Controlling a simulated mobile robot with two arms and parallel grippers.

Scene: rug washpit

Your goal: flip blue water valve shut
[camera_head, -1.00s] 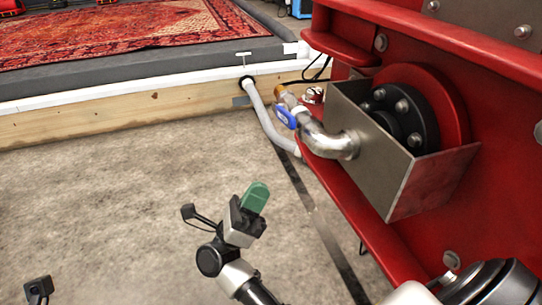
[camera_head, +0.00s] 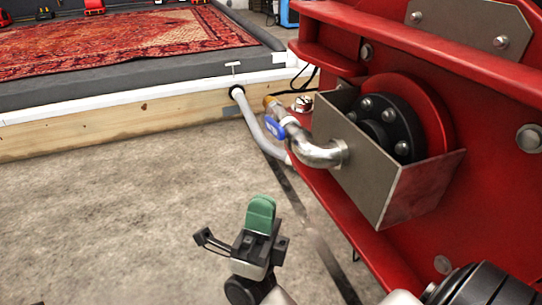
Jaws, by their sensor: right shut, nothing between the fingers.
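The blue water valve handle (camera_head: 275,128) sits on the metal pipe (camera_head: 318,153) that comes out of the red machine, just past the brass end fitting (camera_head: 269,103). I cannot tell from here whether the handle is set open or shut. My right gripper (camera_head: 261,212), with green fingertips, is shut and empty. It is in front of the valve and lower in the picture, apart from it, over the concrete floor. My left gripper is not in view.
The red machine (camera_head: 480,200) fills the right side, with a steel guard (camera_head: 385,185) beside the pipe. A grey hose (camera_head: 258,130) runs behind the valve from the wooden pit edge (camera_head: 130,130). A patterned rug (camera_head: 110,45) lies beyond. The concrete floor (camera_head: 110,220) at left is clear.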

